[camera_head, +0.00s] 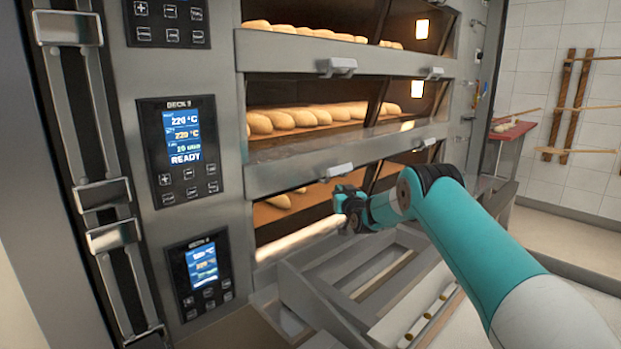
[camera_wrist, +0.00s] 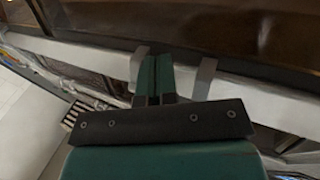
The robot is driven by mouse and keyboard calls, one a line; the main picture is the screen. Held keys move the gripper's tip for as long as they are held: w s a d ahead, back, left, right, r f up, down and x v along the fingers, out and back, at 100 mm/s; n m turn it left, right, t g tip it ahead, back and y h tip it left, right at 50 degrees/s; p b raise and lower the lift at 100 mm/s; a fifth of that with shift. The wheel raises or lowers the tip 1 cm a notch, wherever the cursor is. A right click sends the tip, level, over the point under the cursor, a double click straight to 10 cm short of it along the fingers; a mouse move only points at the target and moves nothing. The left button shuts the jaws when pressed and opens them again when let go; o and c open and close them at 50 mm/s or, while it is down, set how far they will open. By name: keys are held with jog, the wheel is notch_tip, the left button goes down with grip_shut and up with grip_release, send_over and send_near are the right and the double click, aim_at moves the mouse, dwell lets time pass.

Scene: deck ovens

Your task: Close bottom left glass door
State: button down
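The bottom deck of the oven shows loaves (camera_head: 278,201) inside at the left. A grey framed panel, seemingly the bottom left door (camera_head: 297,294), slopes outward below this deck; whether it is that door is hard to tell. My gripper (camera_head: 345,208) is in front of the bottom deck opening, at the right end of a pale lit bar. In the wrist view its two green fingers (camera_wrist: 155,75) are together, between two grey upright posts that look like handle brackets (camera_wrist: 205,78). Nothing is visible between the fingers. Contact with the posts or the pale edge behind cannot be told.
The middle left door handle (camera_head: 335,171) sticks out just above my gripper, and the upper one (camera_head: 337,67) is higher. A control panel (camera_head: 200,273) is at the left.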

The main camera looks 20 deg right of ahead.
jog(key=s, duration=0.2)
jog(key=s+f, duration=0.1)
jog(key=s, duration=0.2)
jog(key=shift+s+a+f, duration=0.2)
jog(key=shift+s+f, duration=0.15)
dwell(0.8)
jog(key=s+a+r+n+g+y, duration=0.1)
jog(key=s+a+r+g+y, duration=0.2)
jog(key=a, duration=0.4)
jog(key=s+a+r+n+g+y, duration=0.1)
jog(key=a+r+n+y, duration=0.1)
jog(key=a+r, duration=0.35)
jog(key=s+a+r+n+g+y, duration=0.25)
jog(key=s+a+g, duration=0.35)
jog(key=s+a, duration=0.85)
jog(key=s+a+n+g+h, duration=0.2)
jog(key=s+g, duration=0.7)
jog(key=s, duration=2.5)
notch_tip(320, 180, up, 17)
jog(key=p, duration=1.6)
jog(key=shift+w+a+f+n+y, duration=0.15)
jog(key=shift+a+f+n+y, duration=0.05)
jog(key=shift+a+n+y, duration=0.15)
